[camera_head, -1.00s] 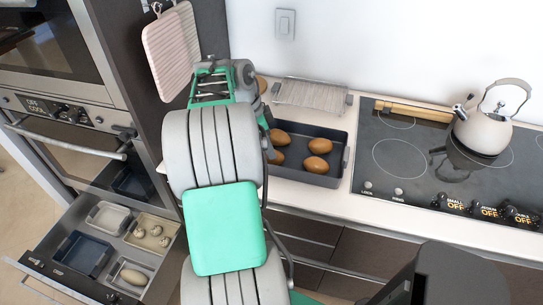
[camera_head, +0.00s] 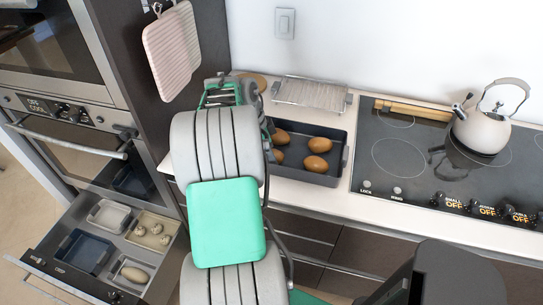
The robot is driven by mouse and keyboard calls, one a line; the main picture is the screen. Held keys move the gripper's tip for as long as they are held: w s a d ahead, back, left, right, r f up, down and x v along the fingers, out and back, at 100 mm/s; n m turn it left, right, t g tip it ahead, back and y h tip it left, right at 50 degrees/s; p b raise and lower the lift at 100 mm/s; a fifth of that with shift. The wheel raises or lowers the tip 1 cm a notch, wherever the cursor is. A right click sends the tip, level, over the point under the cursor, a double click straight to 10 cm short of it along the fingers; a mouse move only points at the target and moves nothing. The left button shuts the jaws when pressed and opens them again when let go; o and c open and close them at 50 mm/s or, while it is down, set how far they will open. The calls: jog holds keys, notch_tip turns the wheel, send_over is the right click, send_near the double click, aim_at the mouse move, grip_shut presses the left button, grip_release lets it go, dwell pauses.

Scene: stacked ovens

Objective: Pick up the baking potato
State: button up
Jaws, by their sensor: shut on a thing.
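Several brown potatoes lie in a dark grey baking tray on the counter; one potato (camera_head: 318,145) is at the right and another potato (camera_head: 316,164) is in front of it. The baking tray (camera_head: 345,158) is partly covered on its left by my arm. My gripper (camera_head: 268,128) shows only as a sliver at the tray's left end, behind my arm. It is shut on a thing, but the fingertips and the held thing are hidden. Another rounded brown thing (camera_head: 256,79) shows behind my wrist at the counter's back; I cannot tell whether it is a potato.
A wire rack (camera_head: 312,94) stands behind the tray. A cooktop (camera_head: 405,165) with a kettle (camera_head: 482,132) is to the right. At the left, an open drawer (camera_head: 60,262) holds small trays, beneath the ovens (camera_head: 75,128). Pot holders (camera_head: 172,48) hang on the cabinet side.

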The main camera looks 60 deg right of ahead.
jog(key=shift+c, duration=1.3)
jog(key=shift+r, duration=0.1)
